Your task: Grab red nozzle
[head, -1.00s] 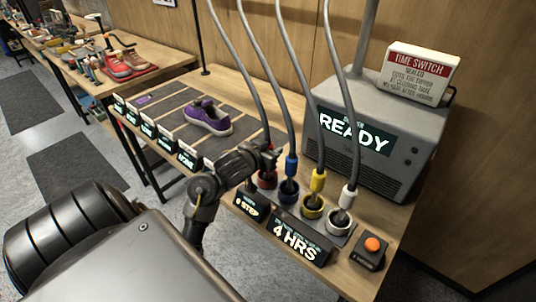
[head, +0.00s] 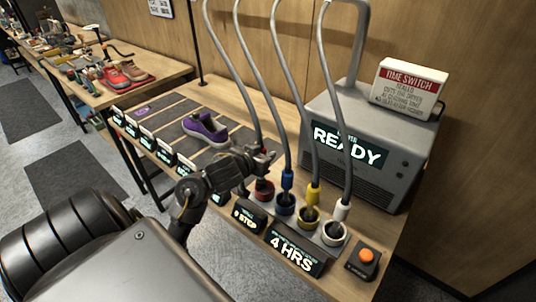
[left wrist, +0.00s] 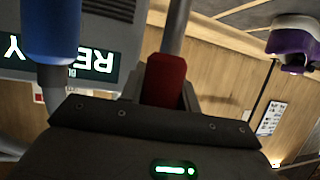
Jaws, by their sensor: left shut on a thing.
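My left gripper (head: 264,160) is shut on the red nozzle, which shows in the left wrist view (left wrist: 165,80) between the fingers with its grey hose running off beyond it. In the head view the gripper hides most of the nozzle. The gripper is a little above the red-rimmed holder (head: 264,190), apart from it. My right gripper is not in view.
Blue (head: 287,179), yellow (head: 313,195) and white (head: 341,211) nozzles stand in holders to the right, their hoses close by. The grey dryer box (head: 362,150) reads READY behind them. A purple sneaker (head: 205,130) lies on the mat, left of the gripper.

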